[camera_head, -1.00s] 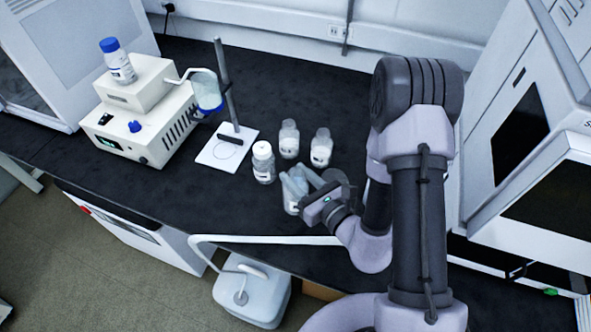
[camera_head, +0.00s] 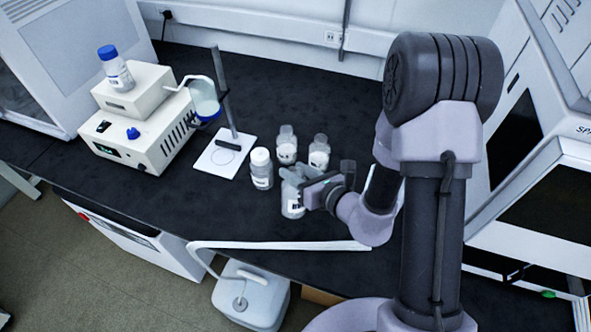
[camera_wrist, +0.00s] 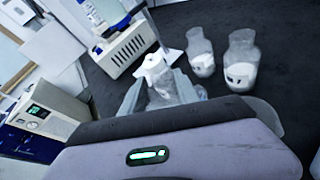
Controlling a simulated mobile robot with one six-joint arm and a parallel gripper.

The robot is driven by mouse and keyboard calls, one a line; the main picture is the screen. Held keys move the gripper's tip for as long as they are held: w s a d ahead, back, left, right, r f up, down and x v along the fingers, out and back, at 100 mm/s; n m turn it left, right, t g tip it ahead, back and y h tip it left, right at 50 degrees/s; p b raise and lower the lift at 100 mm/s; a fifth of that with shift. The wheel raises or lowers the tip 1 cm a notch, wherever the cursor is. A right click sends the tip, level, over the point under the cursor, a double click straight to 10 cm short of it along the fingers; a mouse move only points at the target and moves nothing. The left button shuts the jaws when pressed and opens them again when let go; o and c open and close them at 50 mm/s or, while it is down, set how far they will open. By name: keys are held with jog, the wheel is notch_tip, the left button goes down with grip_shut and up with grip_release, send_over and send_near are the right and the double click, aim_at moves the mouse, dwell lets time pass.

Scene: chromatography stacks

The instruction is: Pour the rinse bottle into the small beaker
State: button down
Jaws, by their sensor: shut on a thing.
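My gripper (camera_head: 292,178) is shut on a clear labelled bottle (camera_head: 292,207) at the front of the black bench. The bottle looks upright, and the fingers cover its upper part. In the wrist view this bottle (camera_wrist: 180,92) shows between the pale fingers, overlapping a white cap behind it. Whether it touches the bench is unclear. A white-capped bottle (camera_head: 261,170) stands just left of my gripper. Two open glass bottles with white contents, one (camera_head: 286,146) behind and one (camera_head: 319,153) behind right, stand close by. I cannot make out which vessel is the small beaker.
A stand with a white base (camera_head: 226,157) and upright rod is left of the bottles. A glass vessel (camera_head: 204,98) hangs beside a cream instrument (camera_head: 150,130), with a blue-capped bottle (camera_head: 115,70) on top. The bench's front left is clear.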

jog(key=shift+w+p, duration=0.15)
jog(key=shift+p, duration=0.55)
jog(key=shift+w+f+g+p, duration=0.1)
jog(key=shift+f+g+p, duration=0.05)
jog(key=shift+g+p, duration=0.2)
jog(key=shift+w+d+m+p, duration=0.1)
jog(key=shift+w+m+p, duration=0.2)
jog(key=shift+p, duration=0.55)
jog(key=shift+g+p, duration=0.25)
jog(key=shift+p, duration=0.05)
jog(key=shift+w+p, duration=0.1)
jog(key=shift+p, duration=0.6)
jog(key=shift+f+m+g+h+p, duration=0.2)
jog(key=shift+m+g+h+p, duration=0.1)
jog(key=shift+p, duration=0.1)
jog(key=shift+w+r+p, duration=0.1)
jog(key=shift+p, duration=0.45)
jog(key=shift+f+g+p, duration=0.3)
jog(key=shift+g+p, duration=0.1)
jog(key=shift+p, duration=0.4)
